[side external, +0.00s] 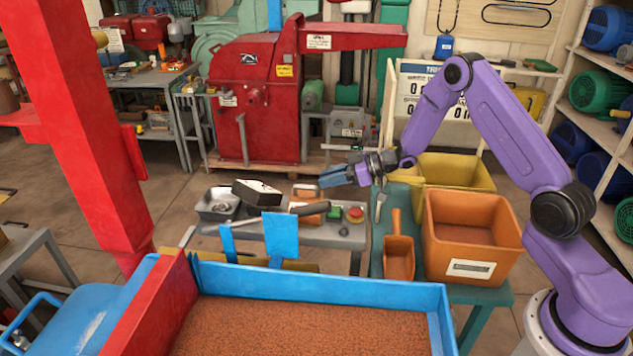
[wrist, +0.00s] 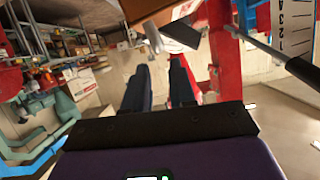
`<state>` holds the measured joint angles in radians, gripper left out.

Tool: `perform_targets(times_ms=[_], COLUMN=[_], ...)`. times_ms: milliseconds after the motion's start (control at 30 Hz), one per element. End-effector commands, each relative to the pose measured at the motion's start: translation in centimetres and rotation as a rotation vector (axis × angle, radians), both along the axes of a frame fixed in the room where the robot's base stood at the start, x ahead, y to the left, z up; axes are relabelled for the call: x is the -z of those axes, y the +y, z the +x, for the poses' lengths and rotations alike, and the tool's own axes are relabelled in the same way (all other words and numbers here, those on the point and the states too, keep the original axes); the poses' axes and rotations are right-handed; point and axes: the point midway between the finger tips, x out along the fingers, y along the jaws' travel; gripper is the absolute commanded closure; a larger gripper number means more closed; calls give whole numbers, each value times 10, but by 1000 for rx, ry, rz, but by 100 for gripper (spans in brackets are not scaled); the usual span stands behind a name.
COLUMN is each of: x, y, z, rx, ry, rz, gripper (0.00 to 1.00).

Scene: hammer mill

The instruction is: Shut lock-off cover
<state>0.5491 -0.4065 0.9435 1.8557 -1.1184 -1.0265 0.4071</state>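My gripper (side external: 333,177) hangs above the right part of the grey bench, pointing left. In the wrist view its two dark fingers (wrist: 158,88) are apart with nothing between them, so it is open. A black box-like piece with a pale, marked face (side external: 257,191) stands tilted on the bench, left of my gripper and apart from it. It may be the lock-off cover, but I cannot tell for sure. A dark flap (wrist: 180,33) shows beyond the fingers in the wrist view. A lever with a black grip (side external: 314,209) lies below my gripper; its grip also shows in the wrist view (wrist: 303,72).
A metal tray (side external: 217,206) sits at the bench's left, and a red button (side external: 355,213) at its right. A blue upright plate (side external: 281,236) and the blue-rimmed trough (side external: 320,286) stand in front. An orange bin (side external: 470,225) and scoop (side external: 398,258) are to the right.

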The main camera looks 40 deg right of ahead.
Motion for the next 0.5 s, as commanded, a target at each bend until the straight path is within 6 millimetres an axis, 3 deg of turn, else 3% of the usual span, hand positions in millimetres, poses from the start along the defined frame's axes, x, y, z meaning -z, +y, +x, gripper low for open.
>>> perform_targets(times_ms=[433, 500], x=[-5, -6], y=[-10, -10], z=[-9, -9], rx=[-1, -1], ry=[-1, -1], rz=[0, 0], gripper=[75, 97])
